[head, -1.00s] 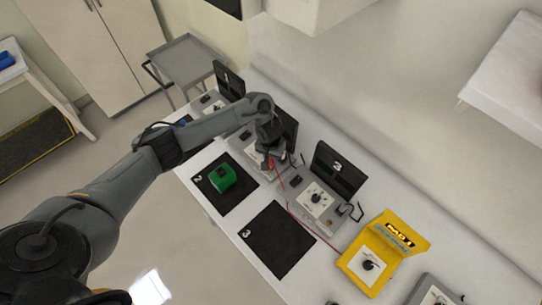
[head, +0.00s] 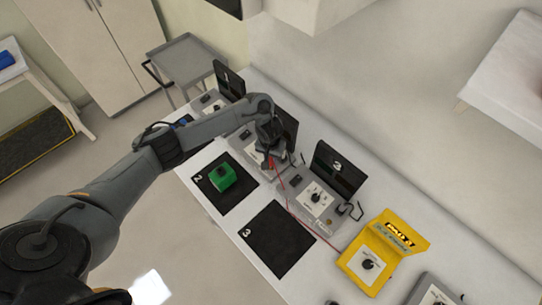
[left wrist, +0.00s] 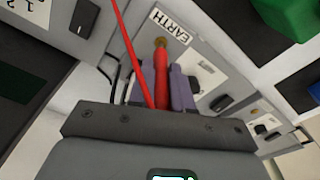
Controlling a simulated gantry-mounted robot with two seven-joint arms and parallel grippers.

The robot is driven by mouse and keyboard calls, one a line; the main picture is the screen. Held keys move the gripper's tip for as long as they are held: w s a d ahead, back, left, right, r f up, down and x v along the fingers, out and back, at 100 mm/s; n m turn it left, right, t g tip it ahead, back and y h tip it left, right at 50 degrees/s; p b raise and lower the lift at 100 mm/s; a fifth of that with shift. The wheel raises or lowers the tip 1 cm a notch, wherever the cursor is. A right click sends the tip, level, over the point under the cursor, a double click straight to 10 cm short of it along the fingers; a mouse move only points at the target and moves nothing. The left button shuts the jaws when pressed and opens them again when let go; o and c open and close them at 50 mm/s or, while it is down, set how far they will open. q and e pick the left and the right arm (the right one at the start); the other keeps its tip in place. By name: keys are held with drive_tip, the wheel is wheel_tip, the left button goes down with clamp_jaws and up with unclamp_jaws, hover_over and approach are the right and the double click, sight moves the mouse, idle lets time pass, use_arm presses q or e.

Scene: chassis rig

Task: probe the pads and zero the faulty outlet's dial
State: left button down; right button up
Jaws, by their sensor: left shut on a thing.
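My left gripper (head: 274,160) is over the middle station, beside panel 2, and hides part of it. A red lead (head: 310,228) runs to the yellow meter (head: 396,238) with a dial (head: 368,264). Station 3 has a dial (head: 315,196) on a white plate. Station 1 (head: 212,104) stands farther back. My right gripper is out of view.
A green block (head: 222,176) sits on mat 2 (head: 232,203). Mat 3 (head: 276,243) is empty. Upright black panels (head: 338,172) stand behind the stations. A grey cart (head: 186,62) stands beyond the bench's far end. Another grey unit (head: 434,292) is right of the meter.

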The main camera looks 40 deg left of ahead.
use_arm(q)
drive_tip(key=shift+f+p, duration=0.1)
drive_tip(key=shift+p, duration=0.3)
idle(1.5)
wheel_tip(320, 180, up, 7)
drive_tip(key=p, duration=0.9)
idle(1.5)
